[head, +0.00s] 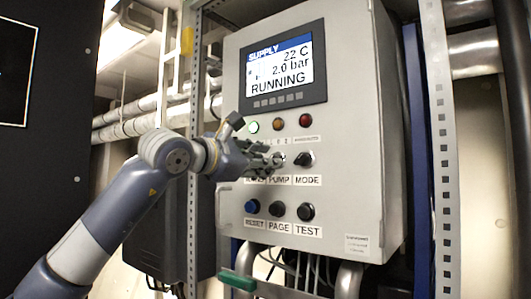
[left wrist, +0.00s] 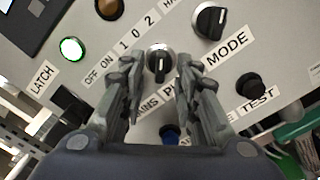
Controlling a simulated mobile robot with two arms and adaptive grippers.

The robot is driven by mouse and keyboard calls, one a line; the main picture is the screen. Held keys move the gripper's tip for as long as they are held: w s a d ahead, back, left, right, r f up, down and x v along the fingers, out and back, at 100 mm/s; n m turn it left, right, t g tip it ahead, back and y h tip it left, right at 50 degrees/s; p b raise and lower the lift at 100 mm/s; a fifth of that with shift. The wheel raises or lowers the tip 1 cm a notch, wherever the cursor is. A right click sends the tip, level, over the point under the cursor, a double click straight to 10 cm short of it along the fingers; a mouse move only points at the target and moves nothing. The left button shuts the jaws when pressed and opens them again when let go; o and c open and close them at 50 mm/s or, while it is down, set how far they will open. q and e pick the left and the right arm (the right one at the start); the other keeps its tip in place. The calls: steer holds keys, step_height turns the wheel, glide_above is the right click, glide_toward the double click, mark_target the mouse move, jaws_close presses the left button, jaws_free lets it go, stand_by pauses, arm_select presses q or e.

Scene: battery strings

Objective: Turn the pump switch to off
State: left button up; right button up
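The pump switch (left wrist: 158,60) is a black rotary knob with a pale pointer mark, below the "1 0 2" scale in the left wrist view. The mark runs roughly up and down in that picture; which number it stands at is not clear. In the head view the fingers partly hide the knob, above the PUMP label (head: 279,180). My left gripper (head: 268,166) is at the panel. In the left wrist view its fingers (left wrist: 161,74) are apart, one on each side of the knob; contact cannot be made out. My right gripper is not in view.
The display (head: 284,67) reads RUNNING, 2.0 bar. The mode switch (head: 303,159) sits just right of the pump switch. Blue RESET (head: 252,206), PAGE (head: 278,209) and TEST (head: 306,211) buttons lie below. A pale green lamp (head: 253,127) is lit above. Pipes run under the cabinet.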

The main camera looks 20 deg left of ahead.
arm_select(q)
steer(key=shift+w+d, duration=0.2)
steer(key=shift+w, duration=0.4)
jaws_close()
